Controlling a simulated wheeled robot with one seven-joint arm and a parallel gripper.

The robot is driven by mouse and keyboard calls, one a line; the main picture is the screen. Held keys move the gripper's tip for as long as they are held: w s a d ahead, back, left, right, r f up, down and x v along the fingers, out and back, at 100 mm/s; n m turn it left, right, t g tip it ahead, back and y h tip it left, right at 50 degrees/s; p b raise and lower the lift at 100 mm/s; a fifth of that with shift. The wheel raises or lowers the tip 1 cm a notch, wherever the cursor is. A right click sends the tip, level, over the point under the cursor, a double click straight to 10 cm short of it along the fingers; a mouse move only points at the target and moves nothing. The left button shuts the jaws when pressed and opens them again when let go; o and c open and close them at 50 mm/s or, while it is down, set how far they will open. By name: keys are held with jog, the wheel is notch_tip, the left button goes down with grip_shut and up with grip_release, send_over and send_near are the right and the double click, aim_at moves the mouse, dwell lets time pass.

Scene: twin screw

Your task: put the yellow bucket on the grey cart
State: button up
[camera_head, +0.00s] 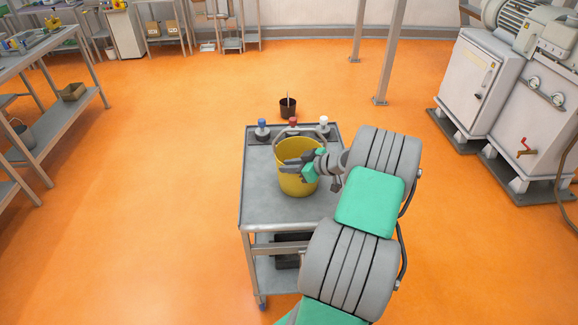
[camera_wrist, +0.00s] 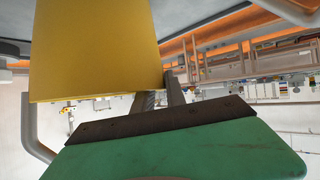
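The yellow bucket (camera_head: 298,184) is upright over the top of the grey cart (camera_head: 262,205). It looks as if it stands there, but its base contact is not clear. Its grey handle is raised over the opening. My gripper (camera_head: 290,166) reaches in from the right across the bucket's upper part. In the wrist view, which is tipped over, the bucket (camera_wrist: 95,50) fills the upper left. My gripper's two fingers (camera_wrist: 160,95) are close together beside its rim. Whether they grip the handle or rim is hidden.
Blue-topped (camera_head: 262,129), red-topped (camera_head: 293,124) and white-topped (camera_head: 323,124) items line the cart's back edge. A dark pot (camera_head: 288,108) stands on the floor behind it. A workbench (camera_head: 50,50) is at left and grey machinery (camera_head: 510,90) at right. The cart's front left top is bare.

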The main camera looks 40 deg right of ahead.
jog(key=o, duration=0.3)
jog(key=b+v, duration=0.3)
jog(key=v, duration=0.9)
jog(key=w+a+r+m+g+h, duration=0.1)
jog(key=w+a+g, duration=0.2)
jog(key=a, duration=0.8)
jog(key=w+a+r+g, duration=0.2)
jog(key=a, duration=0.9)
jog(key=s+a+m+g+h, duration=0.1)
jog(key=s+a, duration=0.3)
jog(key=s+a+m+h, duration=0.1)
jog(key=s+a, duration=0.3)
jog(key=s, duration=0.1)
jog(key=s+a+m+g, duration=0.1)
jog(key=s+a, duration=0.3)
jog(key=a, duration=0.1)
jog(key=shift+s+r+m+g+h, duration=0.2)
jog(key=shift+s+m+g+h, duration=0.1)
jog(key=shift+h, duration=0.1)
